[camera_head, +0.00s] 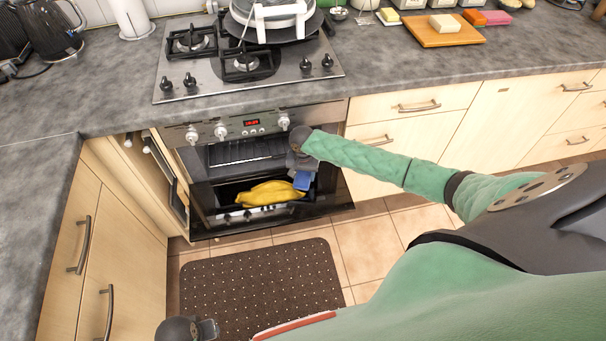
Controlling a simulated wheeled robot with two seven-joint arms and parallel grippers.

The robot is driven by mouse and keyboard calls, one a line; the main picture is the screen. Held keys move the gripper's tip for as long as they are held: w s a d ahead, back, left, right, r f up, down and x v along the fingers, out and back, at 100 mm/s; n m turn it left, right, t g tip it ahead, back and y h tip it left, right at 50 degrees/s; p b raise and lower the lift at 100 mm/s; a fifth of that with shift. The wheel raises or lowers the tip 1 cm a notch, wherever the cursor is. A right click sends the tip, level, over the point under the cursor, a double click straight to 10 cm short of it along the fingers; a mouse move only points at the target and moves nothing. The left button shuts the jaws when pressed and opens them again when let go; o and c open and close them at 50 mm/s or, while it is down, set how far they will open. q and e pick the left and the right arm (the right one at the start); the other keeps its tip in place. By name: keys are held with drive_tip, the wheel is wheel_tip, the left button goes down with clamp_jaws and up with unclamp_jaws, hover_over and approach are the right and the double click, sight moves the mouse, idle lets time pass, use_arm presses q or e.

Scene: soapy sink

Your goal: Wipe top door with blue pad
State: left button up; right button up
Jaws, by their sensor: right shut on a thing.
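The blue pad (303,180) is in my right gripper (301,171), which is shut on it. The gripper reaches down at the right side of the built-in oven (255,122), in front of its dark opening. The oven's dark glass door (327,198) shows below the control panel, and a wire rack (235,152) shows behind it. Whether the pad touches the door I cannot tell. A bright yellow object (268,194) lies just left of the pad. My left gripper (208,329) is low at the bottom edge, away from the oven; its jaws are unclear.
A gas hob (245,68) with a stacked pan (275,20) is on the grey counter above. A wooden board (437,31) with sponges stands at the right. A brown dotted mat (262,285) lies on the tiled floor. A narrow cabinet at the oven's left appears open.

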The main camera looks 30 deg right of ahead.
sight(268, 189)
drive_tip(key=shift+f, duration=0.65)
drive_tip(key=shift+f, duration=0.4)
drive_tip(key=shift+a, duration=0.15)
drive_tip(key=shift+w+a+r+p, duration=0.1)
drive_tip(key=shift+w+a+p, duration=0.1)
drive_tip(key=shift+a+p, duration=0.4)
drive_tip(key=shift+w+a+r+p, duration=0.1)
drive_tip(key=shift+w+a+p, duration=0.1)
drive_tip(key=shift+a+p, duration=0.35)
drive_tip(key=shift+w+a+f+p, duration=0.1)
drive_tip(key=shift+w+a+p, duration=0.3)
drive_tip(key=shift+a, duration=0.75)
drive_tip(key=shift+w+a+f+p, duration=0.15)
drive_tip(key=shift+a+p, duration=0.4)
drive_tip(key=shift+a, duration=0.65)
drive_tip(key=shift+w+a+f+p, duration=0.1)
drive_tip(key=shift+w+a+p, duration=0.3)
drive_tip(key=shift+a, duration=0.75)
drive_tip(key=shift+w+a+r+p, duration=0.15)
drive_tip(key=shift+a+p, duration=0.35)
drive_tip(key=shift+a, duration=0.4)
drive_tip(key=shift+w+a, duration=0.25)
drive_tip(key=shift+a, duration=0.5)
drive_tip(key=shift+a+p, duration=0.1)
drive_tip(key=shift+p, duration=0.25)
